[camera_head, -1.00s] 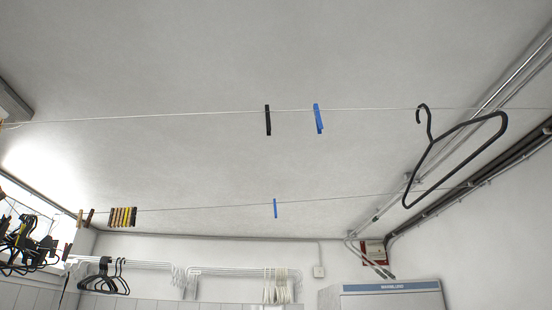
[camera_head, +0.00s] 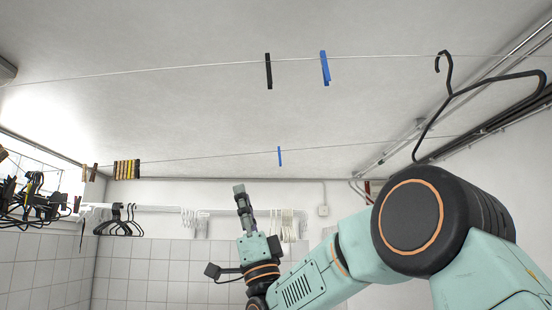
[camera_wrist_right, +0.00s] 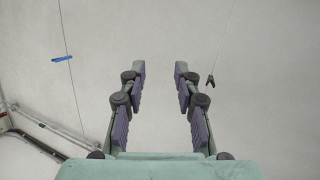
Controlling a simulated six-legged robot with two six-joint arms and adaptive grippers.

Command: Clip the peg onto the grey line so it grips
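Two thin lines cross below the ceiling: a pale nearer line (camera_head: 180,69) and a greyer farther line (camera_head: 210,156). A black peg (camera_head: 268,71) and a blue peg (camera_head: 325,68) hang on the nearer line, and a smaller blue peg (camera_head: 280,156) on the farther one. I cannot tell which peg the task means. My right gripper (camera_head: 239,189) is raised, appearing below the farther line. In the right wrist view its fingers (camera_wrist_right: 160,72) are spread and empty, between two lines; a blue peg (camera_wrist_right: 62,59) is left and a dark peg (camera_wrist_right: 211,82) right. My left gripper is out of view.
A row of several yellowish and dark pegs (camera_head: 127,169) sits on the farther line at left. A black hanger (camera_head: 480,88) hangs at right near pipes. Dark hangers (camera_head: 118,222) and clustered dark items (camera_head: 35,200) hang at left. The central air is mostly clear.

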